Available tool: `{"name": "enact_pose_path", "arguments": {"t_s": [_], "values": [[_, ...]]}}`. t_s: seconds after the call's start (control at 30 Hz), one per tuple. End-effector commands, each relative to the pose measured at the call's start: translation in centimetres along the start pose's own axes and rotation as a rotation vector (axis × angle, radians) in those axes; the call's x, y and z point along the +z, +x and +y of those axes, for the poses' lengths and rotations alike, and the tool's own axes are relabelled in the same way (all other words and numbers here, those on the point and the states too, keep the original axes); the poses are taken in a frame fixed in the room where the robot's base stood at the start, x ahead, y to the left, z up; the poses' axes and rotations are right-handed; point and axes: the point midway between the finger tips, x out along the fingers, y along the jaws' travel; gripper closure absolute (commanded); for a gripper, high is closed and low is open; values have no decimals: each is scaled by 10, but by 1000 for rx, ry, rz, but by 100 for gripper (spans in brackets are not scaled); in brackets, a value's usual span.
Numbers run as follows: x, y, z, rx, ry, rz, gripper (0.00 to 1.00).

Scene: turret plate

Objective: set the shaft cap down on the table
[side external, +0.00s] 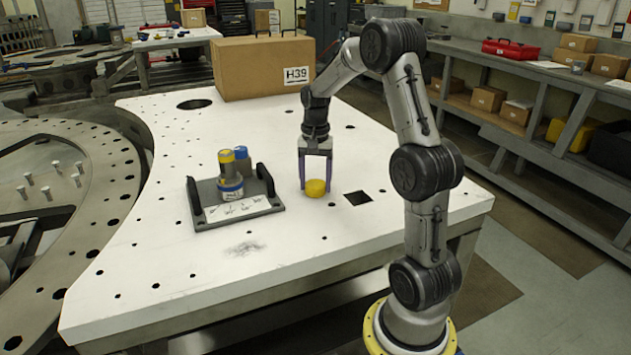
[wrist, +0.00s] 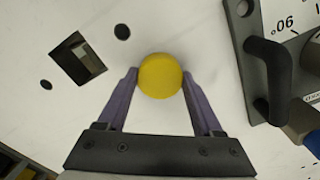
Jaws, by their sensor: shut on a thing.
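The shaft cap (side external: 315,188) is a short yellow round piece. It is between the fingertips of my gripper (side external: 316,182), just at the white table (side external: 270,270); I cannot tell whether it touches the surface. In the wrist view the yellow cap (wrist: 160,76) sits between the two purple fingers of my gripper (wrist: 160,80), which are shut on it. The cap appears level.
A grey tray (side external: 272,208) with black handles and cylindrical parts stands left of my gripper. A square hole (side external: 357,198) lies to the right. A cardboard box (side external: 262,70) is at the back. The table front is clear.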

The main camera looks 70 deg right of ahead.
Motion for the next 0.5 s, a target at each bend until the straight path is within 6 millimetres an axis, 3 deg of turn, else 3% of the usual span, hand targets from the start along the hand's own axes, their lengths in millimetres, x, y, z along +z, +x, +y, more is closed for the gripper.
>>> {"name": "enact_pose_path", "arguments": {"t_s": [0.3, 0.33, 0.5], "values": [[0, 3, 0, 0, 0, -1, 85], [0, 4, 0, 0, 0, -1, 31], [0, 3, 0, 0, 0, -1, 2]]}}
